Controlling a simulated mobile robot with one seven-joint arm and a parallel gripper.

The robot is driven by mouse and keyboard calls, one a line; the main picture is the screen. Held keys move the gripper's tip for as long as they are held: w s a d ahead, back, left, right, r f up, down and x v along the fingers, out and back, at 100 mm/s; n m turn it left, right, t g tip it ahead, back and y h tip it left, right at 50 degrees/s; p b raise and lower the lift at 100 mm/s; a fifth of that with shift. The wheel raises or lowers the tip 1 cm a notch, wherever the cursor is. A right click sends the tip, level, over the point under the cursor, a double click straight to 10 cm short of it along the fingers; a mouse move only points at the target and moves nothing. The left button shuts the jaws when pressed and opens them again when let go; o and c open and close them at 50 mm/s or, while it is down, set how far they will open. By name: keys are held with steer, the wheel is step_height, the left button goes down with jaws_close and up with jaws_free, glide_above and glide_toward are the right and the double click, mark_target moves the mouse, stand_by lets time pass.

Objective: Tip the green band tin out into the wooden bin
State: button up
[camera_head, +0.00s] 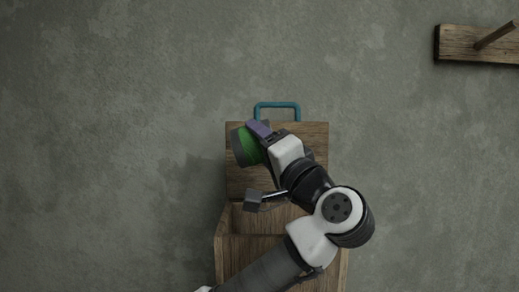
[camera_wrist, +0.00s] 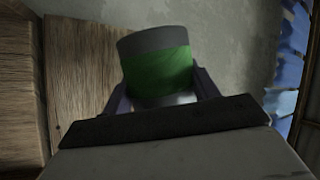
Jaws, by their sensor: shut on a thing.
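The green band tin (camera_head: 247,146) is dark grey with a broad green band. My gripper (camera_head: 259,141) is shut on it, with purple fingers on either side of the band. In the head view the tin is tilted, one grey end towards the left, in front of the upper left of a wooden panel. The wrist view shows the tin (camera_wrist: 158,72) between both fingers (camera_wrist: 163,88). Its contents are hidden. The wooden bin (camera_head: 222,240) stands below the tin in the picture, and my arm covers much of it and its inside.
The wooden panel (camera_head: 240,182) with a teal handle (camera_head: 278,104) looks like the bin's raised lid. A wooden piece with a peg (camera_head: 465,43) is at the upper right. A blue thing (camera_wrist: 298,45) shows at the wrist view's right edge. The grey surface left of the bin is clear.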

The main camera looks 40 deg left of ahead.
steer(key=shift+w+d+f+m+t+b, duration=0.1)
steer(key=shift+w+f+m+t+b, duration=0.1)
steer(key=shift+f+m+t+b, duration=0.45)
steer(key=m+t+b, duration=0.2)
steer(key=m, duration=0.1)
steer(key=f+m+t+b, duration=0.1)
steer(key=m, duration=0.1)
steer(key=shift+w+d, duration=0.25)
steer(key=shift+d, duration=0.1)
steer(key=m+t, duration=0.1)
steer(key=m+t+b, duration=0.1)
steer(key=m, duration=0.1)
steer(key=shift+w+d+f, duration=0.1)
steer(key=shift+w+d, duration=0.05)
steer(key=shift+d, duration=0.1)
steer(key=shift+m, duration=0.25)
steer(key=shift+w+d, duration=0.1)
